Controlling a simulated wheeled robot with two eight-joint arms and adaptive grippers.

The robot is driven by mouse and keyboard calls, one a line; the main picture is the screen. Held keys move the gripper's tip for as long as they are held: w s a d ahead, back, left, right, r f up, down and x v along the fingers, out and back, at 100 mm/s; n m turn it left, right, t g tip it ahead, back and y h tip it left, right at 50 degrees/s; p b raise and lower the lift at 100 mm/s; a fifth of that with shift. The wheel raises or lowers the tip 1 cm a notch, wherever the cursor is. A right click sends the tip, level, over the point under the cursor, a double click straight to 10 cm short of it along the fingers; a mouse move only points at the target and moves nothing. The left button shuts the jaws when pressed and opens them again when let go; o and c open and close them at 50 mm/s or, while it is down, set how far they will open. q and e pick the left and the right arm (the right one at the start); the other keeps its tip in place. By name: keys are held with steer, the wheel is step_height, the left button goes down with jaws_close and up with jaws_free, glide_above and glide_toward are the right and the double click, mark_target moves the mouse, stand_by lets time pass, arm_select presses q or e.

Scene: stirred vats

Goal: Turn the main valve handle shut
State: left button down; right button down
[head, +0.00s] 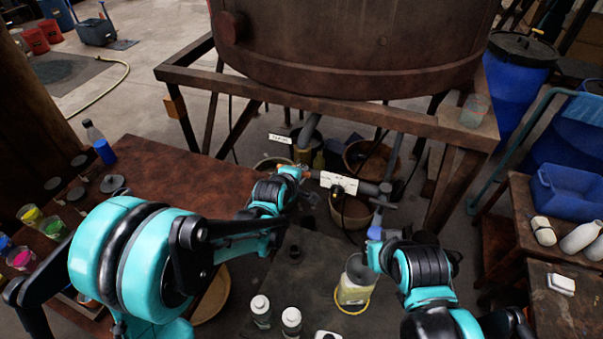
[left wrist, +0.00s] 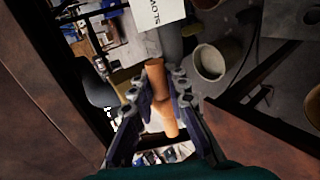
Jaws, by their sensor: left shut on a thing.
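An orange valve handle (left wrist: 155,72) runs between the fingers of my left gripper (left wrist: 158,92) in the left wrist view. The fingers are shut on it. In the head view my left gripper (head: 293,182) is at the pipe below the vat, and only a bit of the orange handle (head: 304,172) shows past it. A pipe with a white label (head: 339,182) extends to the right of the gripper. My right gripper (head: 376,250) is beside a glass jar (head: 355,282) of yellowish liquid; whether it grips the jar is unclear.
The rusty vat (head: 355,45) stands on a metal frame (head: 330,108) above the pipe. Buckets (head: 370,160) sit on the floor beneath. White bottles (head: 291,320) stand on the dark surface in front. A brown table (head: 180,180) is at the left.

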arm_select(q)
steer(key=c, duration=1.5)
jaws_free()
steer(key=shift+o, duration=0.2)
steer(key=v, duration=1.2)
steer(key=s+a+f+m+g+y, duration=0.1)
steer(key=s+a+m+g+y, duration=0.2)
steer(key=s+a+m, duration=1)
steer(key=s+a+y, duration=0.1)
steer(key=s+a, duration=0.2)
steer(key=s, duration=0.3)
steer(key=shift+a, duration=0.3)
